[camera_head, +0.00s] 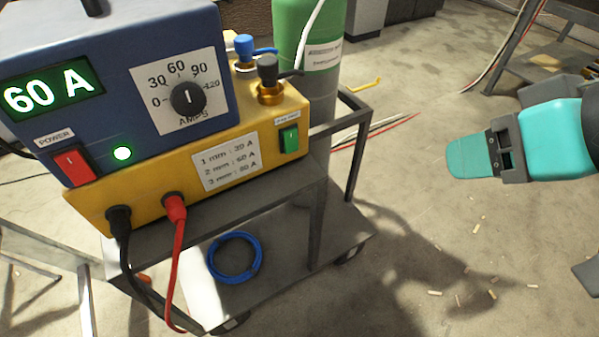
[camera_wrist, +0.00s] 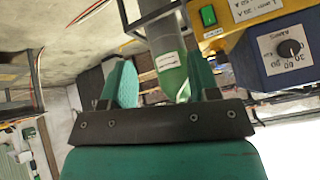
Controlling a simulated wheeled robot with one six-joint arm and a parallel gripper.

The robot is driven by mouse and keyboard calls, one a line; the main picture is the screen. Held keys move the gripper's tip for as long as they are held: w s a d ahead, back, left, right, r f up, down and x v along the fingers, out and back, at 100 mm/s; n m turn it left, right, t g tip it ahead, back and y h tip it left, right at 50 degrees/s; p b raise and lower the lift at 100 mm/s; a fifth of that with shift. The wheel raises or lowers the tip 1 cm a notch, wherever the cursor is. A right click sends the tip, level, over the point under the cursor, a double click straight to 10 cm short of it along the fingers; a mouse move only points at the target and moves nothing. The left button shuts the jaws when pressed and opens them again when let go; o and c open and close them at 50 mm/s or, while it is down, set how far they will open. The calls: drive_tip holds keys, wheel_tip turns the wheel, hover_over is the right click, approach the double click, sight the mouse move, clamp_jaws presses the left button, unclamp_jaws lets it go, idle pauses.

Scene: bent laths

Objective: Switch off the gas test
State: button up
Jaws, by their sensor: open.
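The gas test switch is a green rocker (camera_head: 289,138) on the right end of the yellow front panel (camera_head: 240,150), under a small white label too small to read surely. It also shows in the wrist view (camera_wrist: 208,15), near the top. My gripper (camera_head: 468,157) is at the right of the head view, teal, well apart from the switch, with bare floor behind it. In the wrist view its two fingers (camera_wrist: 160,82) stand apart with nothing between them. The green gas cylinder (camera_head: 308,40) stands behind the yellow box.
A blue power unit (camera_head: 120,65) reads 60 A, with a red power switch (camera_head: 72,163) and a lit green lamp. Black and red cables hang in front. The trolley's lower shelf (camera_head: 310,225) holds a blue coil (camera_head: 235,257). A metal bench (camera_head: 545,65) stands at the upper right.

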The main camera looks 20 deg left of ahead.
drive_tip(key=w+a+f+n+t+y+b, duration=0.15)
drive_tip(key=a+f+t+y+b, duration=0.35)
drive_tip(key=f+b, duration=0.75)
drive_tip(key=n+t+y+b, duration=0.2)
drive_tip(key=y, duration=0.1)
approach(291, 132)
drive_tip(key=p+x, duration=0.7)
drive_tip(key=p, duration=0.1)
drive_tip(key=shift+w+a+r, duration=0.1)
drive_tip(key=shift+w+r, duration=0.05)
drive_tip(key=shift+r, duration=0.05)
drive_tip(key=shift+w+a+f+p, duration=0.15)
drive_tip(key=shift+w+a+p, duration=0.1)
drive_tip(key=shift+a+p, duration=0.1)
